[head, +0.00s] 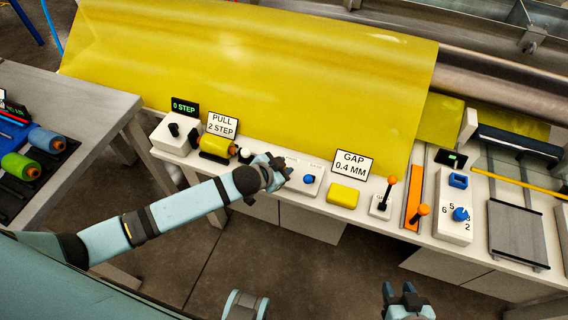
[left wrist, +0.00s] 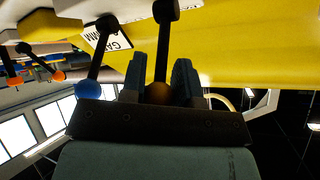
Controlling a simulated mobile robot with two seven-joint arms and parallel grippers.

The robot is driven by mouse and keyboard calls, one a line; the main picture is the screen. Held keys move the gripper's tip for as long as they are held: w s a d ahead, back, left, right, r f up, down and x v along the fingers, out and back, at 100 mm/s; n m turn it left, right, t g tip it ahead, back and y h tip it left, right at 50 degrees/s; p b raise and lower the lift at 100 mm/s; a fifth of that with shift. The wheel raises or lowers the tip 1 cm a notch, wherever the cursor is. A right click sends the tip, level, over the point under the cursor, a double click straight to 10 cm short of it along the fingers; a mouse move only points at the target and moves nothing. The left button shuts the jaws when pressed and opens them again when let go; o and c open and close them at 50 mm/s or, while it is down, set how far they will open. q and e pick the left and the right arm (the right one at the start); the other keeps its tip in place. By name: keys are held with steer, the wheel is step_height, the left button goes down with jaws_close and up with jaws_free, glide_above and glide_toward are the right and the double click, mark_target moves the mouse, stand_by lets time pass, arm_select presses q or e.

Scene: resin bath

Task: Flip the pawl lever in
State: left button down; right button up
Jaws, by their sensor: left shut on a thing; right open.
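My left gripper (head: 272,168) is at the front of the white bench (head: 336,211), beside the yellow roller. In the left wrist view my left gripper (left wrist: 158,76) is shut on a dark lever (left wrist: 163,45) with a brownish ball knob (left wrist: 158,93) between its fingers. In the head view the gripper hides this lever. Just right of it, a blue-knobbed lever (head: 309,179) stands on a white plate; its blue knob (left wrist: 89,90) also shows in the left wrist view. I cannot read which is labelled pawl. My right gripper (head: 406,292) is open and empty, off the bench front.
A "GAP 0.4 MM" sign (head: 352,163), a yellow block (head: 344,195) and orange-knobbed levers (head: 390,181) stand farther right. A "0 STEP" display (head: 184,107) and "PULL 2 STEP" sign (head: 222,124) stand left. A yellow sheet (head: 250,70) rises behind. The floor in front is clear.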

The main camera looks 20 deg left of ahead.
arm_select(q)
steer(key=shift+s+f+t+b, duration=0.25)
steer(key=shift+t+b, duration=0.1)
steer(key=shift+t, duration=0.15)
steer(key=shift+s+t, duration=0.15)
steer(key=shift+t, duration=0.15)
steer(key=c, duration=1)
jaws_free()
steer(key=shift+o, duration=0.2)
steer(key=shift+s, duration=0.1)
steer(key=v, duration=1.3)
steer(key=shift+s+a+r, duration=0.2)
steer(key=shift+s, duration=0.05)
